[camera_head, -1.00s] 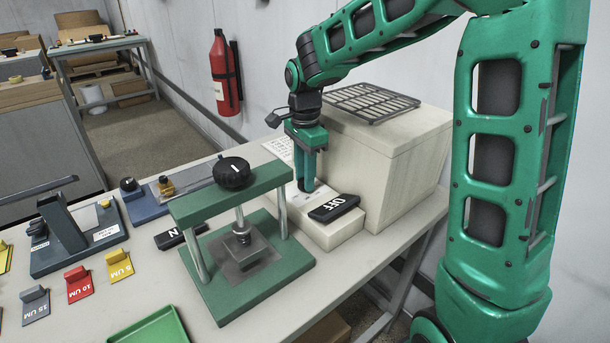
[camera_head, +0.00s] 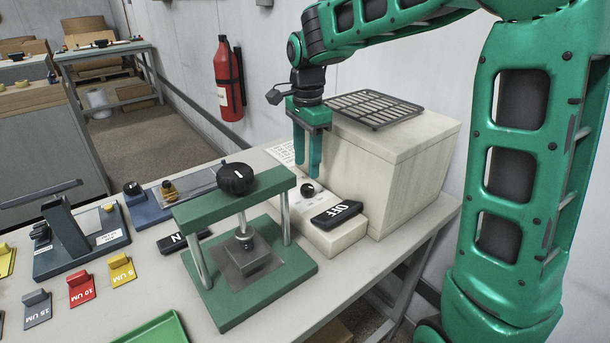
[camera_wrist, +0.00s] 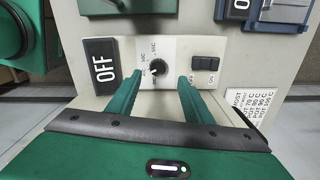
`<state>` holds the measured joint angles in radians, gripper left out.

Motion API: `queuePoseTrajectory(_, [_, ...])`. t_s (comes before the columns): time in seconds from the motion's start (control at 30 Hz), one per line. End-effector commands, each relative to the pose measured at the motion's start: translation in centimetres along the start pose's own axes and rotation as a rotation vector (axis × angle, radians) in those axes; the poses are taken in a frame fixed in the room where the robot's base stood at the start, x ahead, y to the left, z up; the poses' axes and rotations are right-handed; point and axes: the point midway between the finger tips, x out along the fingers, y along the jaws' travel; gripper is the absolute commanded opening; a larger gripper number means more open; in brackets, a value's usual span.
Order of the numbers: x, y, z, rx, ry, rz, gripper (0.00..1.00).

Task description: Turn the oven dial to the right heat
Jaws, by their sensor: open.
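The oven is a cream box (camera_head: 400,165) with a low control ledge in front. Its black dial (camera_head: 308,189) sits on a white plate on that ledge, and it also shows in the wrist view (camera_wrist: 157,68), ringed by small temperature marks too small to read surely. My gripper (camera_head: 307,172) is open and empty, pointing down just above the dial. In the wrist view its green fingers (camera_wrist: 158,82) stand apart on either side of the dial, not touching it. A black OFF plate (camera_head: 336,213) lies on the ledge beside the dial.
A black rocker switch (camera_wrist: 206,64) is right of the dial in the wrist view. A green press (camera_head: 240,255) with a black knob stands close in front of the ledge. A dark wire rack (camera_head: 373,108) lies on the oven top. A printed card (camera_wrist: 252,106) lies beside the ledge.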

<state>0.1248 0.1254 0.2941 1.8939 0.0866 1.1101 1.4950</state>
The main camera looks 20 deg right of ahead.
Motion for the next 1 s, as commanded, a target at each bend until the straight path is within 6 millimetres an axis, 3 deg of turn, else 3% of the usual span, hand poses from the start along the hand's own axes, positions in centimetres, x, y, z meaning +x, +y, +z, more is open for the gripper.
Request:
queuePoseTrajectory(0.1, [-2.1,-0.1,0.0,-0.001,0.000,-0.004,0.46])
queuePoseTrajectory(0.3, [-4.1,-0.2,0.1,-0.001,0.000,-0.002,0.46])
queuePoseTrajectory(1.0, [-4.6,-0.2,0.1,-0.002,0.000,-0.001,0.46])
